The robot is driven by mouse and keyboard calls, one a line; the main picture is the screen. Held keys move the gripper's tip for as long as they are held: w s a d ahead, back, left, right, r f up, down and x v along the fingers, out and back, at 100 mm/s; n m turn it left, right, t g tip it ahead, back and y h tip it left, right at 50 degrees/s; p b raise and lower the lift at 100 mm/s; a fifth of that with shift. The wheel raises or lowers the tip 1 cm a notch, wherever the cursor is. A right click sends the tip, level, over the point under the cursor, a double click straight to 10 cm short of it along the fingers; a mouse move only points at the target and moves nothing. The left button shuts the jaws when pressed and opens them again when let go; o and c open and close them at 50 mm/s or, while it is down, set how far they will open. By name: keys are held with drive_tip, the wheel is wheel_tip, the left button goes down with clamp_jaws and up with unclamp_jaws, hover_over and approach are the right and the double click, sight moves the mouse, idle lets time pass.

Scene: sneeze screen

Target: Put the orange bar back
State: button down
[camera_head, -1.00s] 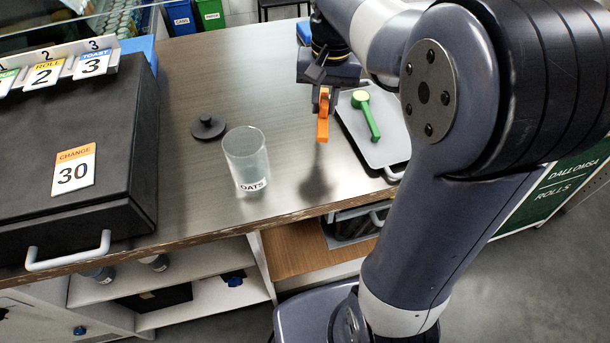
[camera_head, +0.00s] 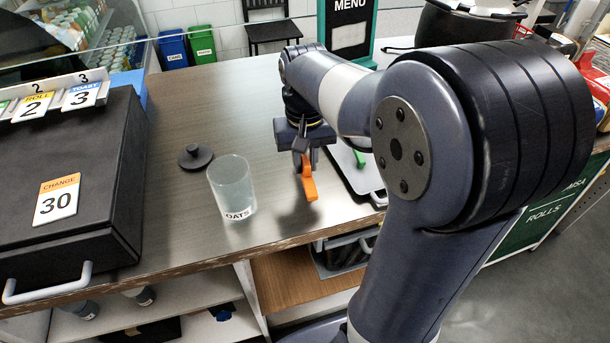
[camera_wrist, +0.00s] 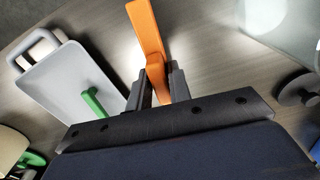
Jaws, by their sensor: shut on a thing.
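My gripper is shut on one end of the bar, and the other end sticks out past the fingers. In the wrist view the orange bar (camera_wrist: 148,38) extends away from between the two dark fingers of my gripper (camera_wrist: 160,88). A soft shadow lies on the counter below, so the bar is off the surface. No marked place for the bar can be made out.
A clear OATS jar (camera_head: 232,188) stands left of my gripper, with a dark lid (camera_head: 195,156) behind it. A grey tray (camera_wrist: 65,85) with a green-handled tool (camera_wrist: 94,102) lies on the other side. A black CHANGE box (camera_head: 75,190) fills the counter's left.

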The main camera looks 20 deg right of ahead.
sight(305, 176)
drive_tip(key=shift+f, duration=2.15)
drive_tip(key=shift+f, duration=0.15)
drive_tip(key=c, duration=1.3)
unclamp_jaws()
drive_tip(key=shift+f, duration=0.1)
drive_tip(key=r, duration=1.1)
drive_tip(key=shift+s+a, duration=0.25)
drive_tip(key=shift+s, duration=0.15)
drive_tip(key=shift+f, duration=0.1)
